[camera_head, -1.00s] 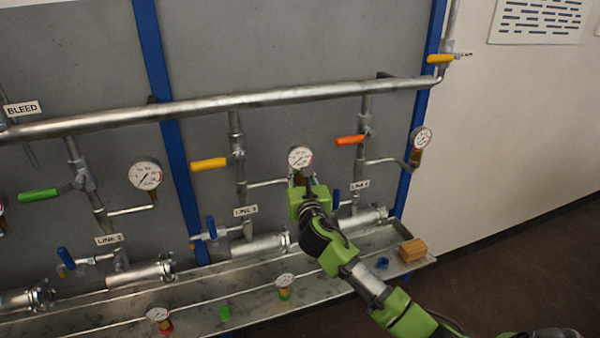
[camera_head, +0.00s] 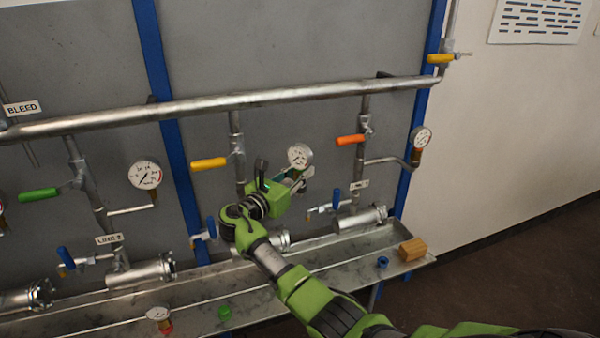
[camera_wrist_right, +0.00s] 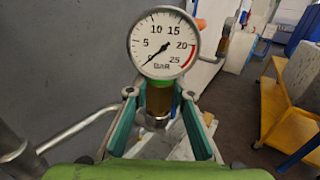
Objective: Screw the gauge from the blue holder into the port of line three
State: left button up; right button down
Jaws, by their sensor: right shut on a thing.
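The gauge (camera_head: 300,156) has a round white dial and a brass stem with a green band under the dial. My right gripper (camera_head: 292,180) is shut on it. In the right wrist view, the teal-lined fingers (camera_wrist_right: 160,105) flank the brass stem (camera_wrist_right: 159,98) under the upright dial (camera_wrist_right: 162,45). The gauge stands at the end of line three's thin side pipe (camera_wrist_right: 75,131). The fingers cover the joint, so how deep the thread sits cannot be told. The blue holder (camera_head: 383,262) is empty in the tray. My left gripper is not in view.
Line two's gauge (camera_head: 145,175) and line four's gauge (camera_head: 421,138) flank the work spot. A yellow valve handle (camera_head: 209,164) is close left, an orange one (camera_head: 350,140) right. The tray (camera_head: 405,240) holds a wooden block (camera_head: 412,250), a green holder (camera_head: 225,312) and another gauge (camera_head: 159,314).

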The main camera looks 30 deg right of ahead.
jog(key=shift+r, duration=0.1)
jog(key=c, duration=1.7)
grip_release()
jog(key=shift+a, duration=0.2)
jog(key=v, duration=1.1)
jog(key=shift+s+a, duration=0.15)
jog(key=shift+a, duration=0.15)
jog(key=shift+c, duration=0.7)
